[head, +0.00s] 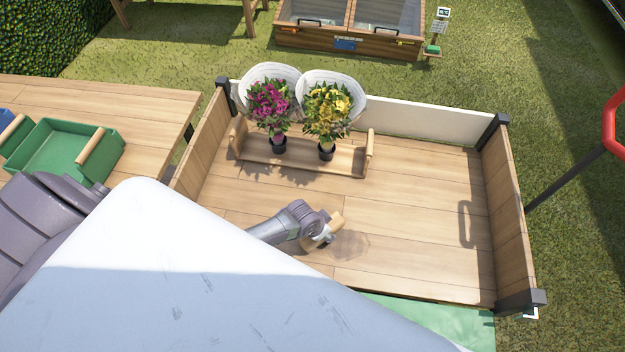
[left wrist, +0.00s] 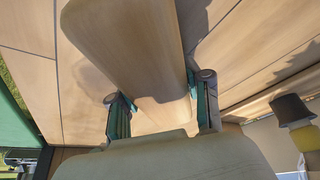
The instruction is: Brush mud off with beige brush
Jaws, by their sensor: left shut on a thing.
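My left gripper (head: 322,238) is over the plank floor of a wooden wagon bed (head: 420,215). It is shut on the beige brush (head: 338,221), of which only a small part shows in the head view. In the left wrist view the brush's broad wooden body (left wrist: 130,45) lies between the two fingers of the gripper (left wrist: 162,102). The bristles are hidden. A faint brownish patch (head: 355,246) lies on the planks just right of the gripper; I cannot tell whether it is mud or shadow. My right gripper is not in view.
A wooden tray (head: 345,158) with two potted bouquets, one pink (head: 270,105) and one yellow (head: 328,110), stands at the back of the bed. Low side walls (head: 512,220) bound it. A green crate (head: 60,150) sits on a table at left. The bed's right half is clear.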

